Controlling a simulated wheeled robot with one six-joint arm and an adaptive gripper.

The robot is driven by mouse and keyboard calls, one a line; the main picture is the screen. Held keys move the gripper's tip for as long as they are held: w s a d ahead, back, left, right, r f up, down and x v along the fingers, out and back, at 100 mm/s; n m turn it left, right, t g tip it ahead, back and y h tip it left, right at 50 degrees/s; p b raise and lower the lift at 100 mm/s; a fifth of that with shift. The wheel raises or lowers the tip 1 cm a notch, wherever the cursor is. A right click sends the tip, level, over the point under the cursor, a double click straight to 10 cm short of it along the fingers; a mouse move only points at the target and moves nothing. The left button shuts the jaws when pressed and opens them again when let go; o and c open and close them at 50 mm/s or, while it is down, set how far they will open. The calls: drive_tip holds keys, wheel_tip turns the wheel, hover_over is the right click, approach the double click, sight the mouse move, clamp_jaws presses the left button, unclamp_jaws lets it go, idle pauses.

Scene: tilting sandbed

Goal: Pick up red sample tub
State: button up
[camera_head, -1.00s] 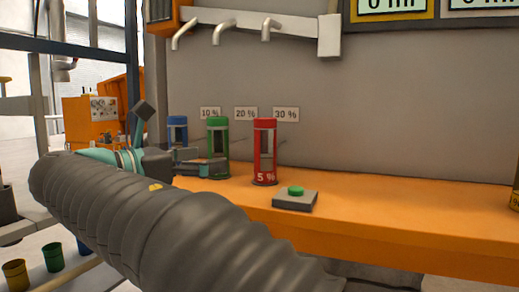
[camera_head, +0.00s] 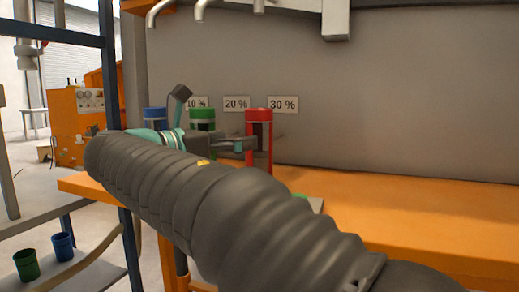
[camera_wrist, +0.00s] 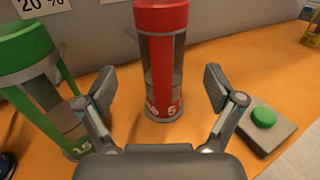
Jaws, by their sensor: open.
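The red sample tub (camera_head: 259,124) stands upright on the orange bench, under the 30 % sign. In the wrist view the red tub (camera_wrist: 161,50) stands just beyond my gripper (camera_wrist: 161,92), centred between the two open fingers, with a 5 % mark low on it. The fingers are apart and hold nothing. In the head view my gripper (camera_head: 247,145) shows beside the red tub, and my arm hides the tub's lower part.
A green tub (camera_wrist: 35,70) stands close left of my gripper; a blue tub (camera_head: 154,117) is further left. A green button on a grey box (camera_wrist: 267,126) sits right of the red tub. The orange bench (camera_head: 420,215) is clear to the right. The grey wall is behind.

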sight(259, 139)
drive_tip(key=shift+f+b+x, duration=0.15)
drive_tip(key=shift+f+x, duration=0.05)
drive_tip(key=shift+x, duration=1.4)
drive_tip(key=shift+f+b+x, duration=0.15)
drive_tip(key=shift+f+x, duration=0.1)
drive_tip(key=shift+x, duration=1.4)
drive_tip(key=shift+s, duration=0.1)
drive_tip(key=c, duration=1.5)
drive_tip(key=shift+r, duration=0.1)
